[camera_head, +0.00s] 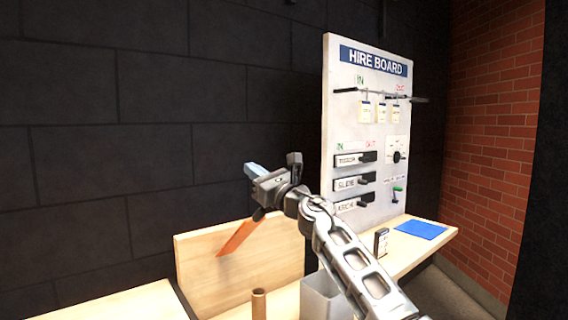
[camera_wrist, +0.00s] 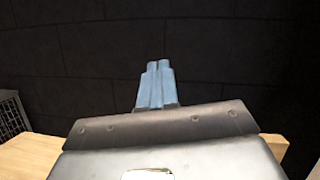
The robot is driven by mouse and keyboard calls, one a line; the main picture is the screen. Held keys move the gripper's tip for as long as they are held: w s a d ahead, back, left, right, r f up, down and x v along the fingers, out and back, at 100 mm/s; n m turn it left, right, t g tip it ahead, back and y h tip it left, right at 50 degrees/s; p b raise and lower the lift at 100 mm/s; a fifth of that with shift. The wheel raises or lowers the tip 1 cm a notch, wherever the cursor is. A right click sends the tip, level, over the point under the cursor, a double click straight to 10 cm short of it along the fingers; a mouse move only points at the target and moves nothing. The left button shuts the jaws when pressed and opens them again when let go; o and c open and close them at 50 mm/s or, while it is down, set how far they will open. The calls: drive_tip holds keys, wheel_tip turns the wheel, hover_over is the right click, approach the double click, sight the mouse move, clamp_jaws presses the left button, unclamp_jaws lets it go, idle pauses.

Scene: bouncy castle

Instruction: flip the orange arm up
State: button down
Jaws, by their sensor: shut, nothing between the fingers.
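The orange arm (camera_head: 238,238) is a flat strip in front of the light wooden panel, slanting from lower left to upper right. Its upper end meets a dark piece just below my gripper, and I cannot tell how it is mounted. My gripper (camera_head: 255,170) is above the strip and the panel's top edge. Its pale blue fingers point left and are shut with nothing between them. In the wrist view the fingers (camera_wrist: 156,84) lie side by side against the dark wall. The orange arm does not show in the wrist view, so whether my gripper touches it is unclear.
A white hire board (camera_head: 340,95) with tags, sliders and a dial stands behind my arm at the right. A grey-white bin (camera_head: 316,300) and a brown tube (camera_head: 259,303) stand in front. A blue mat (camera_head: 420,230) and small black stand (camera_head: 381,242) are on the right-hand counter.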

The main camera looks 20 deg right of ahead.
drive_tip(key=s+d+r+p, duration=0.4)
drive_tip(key=s, duration=0.4)
drive_tip(key=shift+r, duration=0.15)
idle(0.4)
